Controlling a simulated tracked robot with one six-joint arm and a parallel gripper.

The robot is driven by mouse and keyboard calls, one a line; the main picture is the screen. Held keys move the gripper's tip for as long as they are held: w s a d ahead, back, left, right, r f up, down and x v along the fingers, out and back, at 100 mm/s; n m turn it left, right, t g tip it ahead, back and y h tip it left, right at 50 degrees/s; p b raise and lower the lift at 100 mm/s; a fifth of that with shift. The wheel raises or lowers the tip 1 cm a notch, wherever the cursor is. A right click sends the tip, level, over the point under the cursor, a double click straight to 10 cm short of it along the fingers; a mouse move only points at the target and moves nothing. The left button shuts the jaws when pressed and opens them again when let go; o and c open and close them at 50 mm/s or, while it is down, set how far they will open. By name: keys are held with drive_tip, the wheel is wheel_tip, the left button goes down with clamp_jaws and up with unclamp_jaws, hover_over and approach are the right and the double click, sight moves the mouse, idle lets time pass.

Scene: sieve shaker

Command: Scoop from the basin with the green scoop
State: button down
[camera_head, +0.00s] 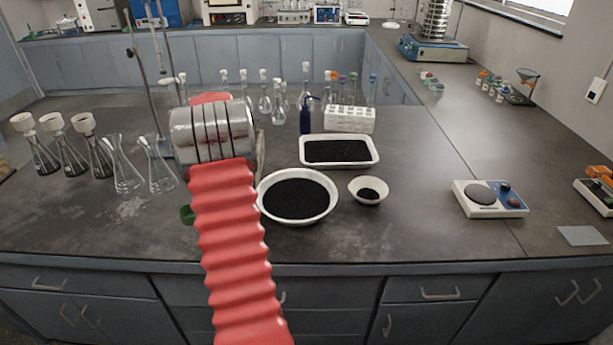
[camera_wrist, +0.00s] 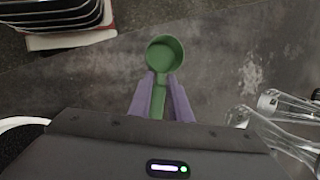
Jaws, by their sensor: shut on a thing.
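The green scoop (camera_wrist: 166,56) is in the wrist view, its round bowl opening toward the camera and looking empty. My gripper (camera_wrist: 163,84) has its purple fingers shut on the scoop's handle. In the head view only a bit of the scoop (camera_head: 187,215) shows left of my red arm; the gripper is hidden behind the arm. The white basin (camera_head: 300,221), filled with black grains, stands on the bench just right of my arm. Its rim also shows at the left edge of the wrist view (camera_wrist: 22,122). The scoop is left of the basin, apart from it.
A white tray (camera_head: 374,160) of black grains and a small white bowl (camera_head: 367,200) stand behind and right of the basin. Glass flasks (camera_head: 124,172) with funnels stand left. A blue bottle (camera_head: 306,118) and tube rack (camera_head: 349,127) are behind. Bench right of the bowl is clear up to a scale (camera_head: 488,209).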

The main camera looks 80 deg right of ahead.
drive_tip(key=s+d+m, duration=0.2)
drive_tip(key=s+d, duration=0.1)
drive_tip(key=s, duration=0.1)
drive_tip(key=s+d+m+t+h, duration=0.1)
drive_tip(key=s+d+m, duration=0.1)
drive_tip(key=s+d, duration=0.2)
drive_tip(key=s+d+r+m+h, duration=0.1)
drive_tip(key=s+d+m, duration=0.1)
drive_tip(key=s+d, duration=0.2)
drive_tip(key=shift+s+t, duration=0.3)
drive_tip(key=shift+s, duration=0.9)
drive_tip(key=s+d+m+h, duration=0.1)
drive_tip(key=s+d+m, duration=0.2)
drive_tip(key=s, duration=0.4)
drive_tip(key=s+d+r+m+h, duration=0.1)
drive_tip(key=s+d+m, duration=0.2)
drive_tip(key=s, duration=0.5)
drive_tip(key=shift+s+d, duration=0.15)
drive_tip(key=shift+s, duration=0.05)
